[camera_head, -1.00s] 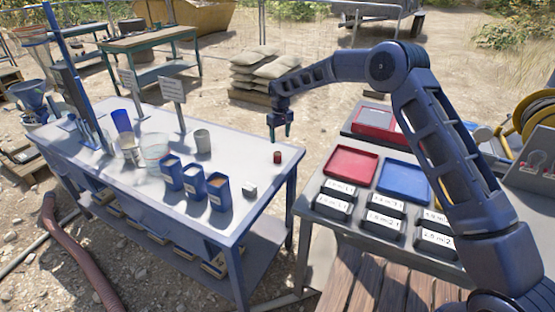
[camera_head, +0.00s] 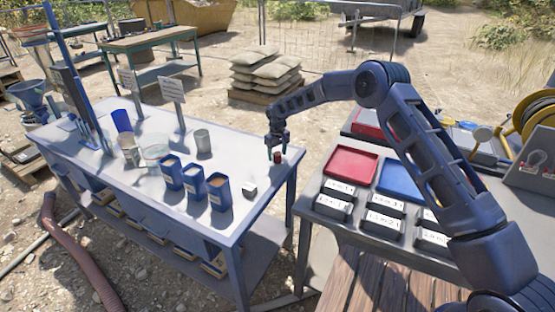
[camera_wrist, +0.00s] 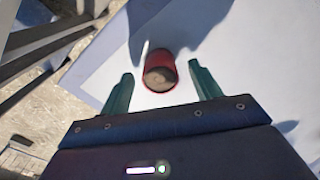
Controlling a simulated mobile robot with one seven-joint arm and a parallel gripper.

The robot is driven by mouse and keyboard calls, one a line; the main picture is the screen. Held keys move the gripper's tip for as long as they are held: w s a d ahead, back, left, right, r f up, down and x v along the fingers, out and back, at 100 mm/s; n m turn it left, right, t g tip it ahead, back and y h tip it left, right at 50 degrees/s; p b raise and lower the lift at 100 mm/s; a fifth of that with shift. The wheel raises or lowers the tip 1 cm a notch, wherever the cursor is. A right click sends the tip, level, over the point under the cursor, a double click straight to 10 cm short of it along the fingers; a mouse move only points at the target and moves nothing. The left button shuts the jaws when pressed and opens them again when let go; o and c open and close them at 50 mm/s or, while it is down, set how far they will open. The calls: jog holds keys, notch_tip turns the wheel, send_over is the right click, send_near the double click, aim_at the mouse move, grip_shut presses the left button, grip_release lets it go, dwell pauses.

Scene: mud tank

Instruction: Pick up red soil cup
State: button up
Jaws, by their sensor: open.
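The small red soil cup (camera_head: 278,157) stands upright near the right edge of the blue-grey table. In the wrist view the red soil cup (camera_wrist: 160,70) shows brown soil in its top and lies between and a little beyond the two green fingertips. My gripper (camera_head: 274,153) points down at the cup and is open and empty. In the wrist view the gripper's fingers (camera_wrist: 159,86) are spread wide, one on each side of the cup, with gaps on both sides. How far the tips are above the tabletop is hard to tell.
A small white block (camera_head: 249,190) and several blue soil bins (camera_head: 194,180) stand nearer the front of the table (camera_head: 225,148). A grey-green cup (camera_head: 203,141) stands to the left. A second table with a red tray (camera_head: 351,164) and blue tray (camera_head: 400,178) is to the right.

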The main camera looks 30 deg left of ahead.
jog(key=shift+f, duration=0.75)
jog(key=c, duration=1.1)
